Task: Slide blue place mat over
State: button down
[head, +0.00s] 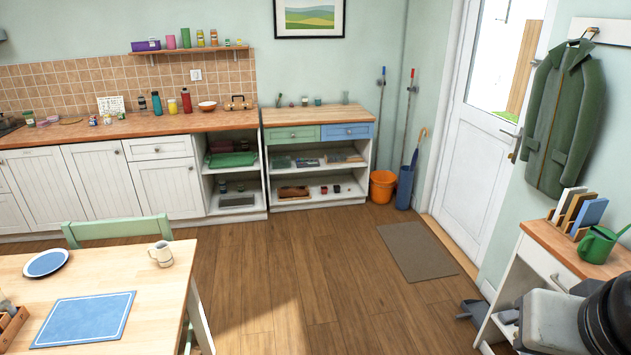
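The blue place mat (84,318) lies flat on the wooden table (130,270) at the lower left. It has a thin white line inside its edge. The mat's whole top shows and nothing rests on it. A blue plate with a white rim (46,263) is behind it. A cream mug (161,254) stands to its right, apart from it. My gripper (494,326) is at the lower right, far from the mat. Its fingers appear apart, with nothing seen between them. My arm hides part of the right side.
A wooden holder (7,325) stands at the table's left edge. A green chair (117,232) is behind the table. Open wooden floor (290,285) lies right of it. A white side cabinet (537,262) with a green watering can (598,244) is at the right.

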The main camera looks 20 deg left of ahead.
aim_at(100, 317)
jog(key=i+j+u, duration=0.2)
jog(key=i+u, duration=0.15)
jog(key=i+j+u, duration=0.1)
jog(key=i+u, duration=0.6)
jog(key=i, duration=0.15)
jog(key=i+u, duration=0.35)
jog(key=i+l+u, duration=0.2)
jog(key=i+u, duration=0.2)
jog(key=i+l+u, duration=0.35)
jog(key=i+u, duration=0.25)
jog(key=u, duration=0.2)
jog(key=i+u, duration=0.2)
jog(key=u, duration=0.25)
jog(key=i+l+u, duration=0.2)
jog(key=u, duration=0.25)
jog(key=i+l+u, duration=0.2)
jog(key=i+j, duration=0.05)
jog(key=i, duration=0.05)
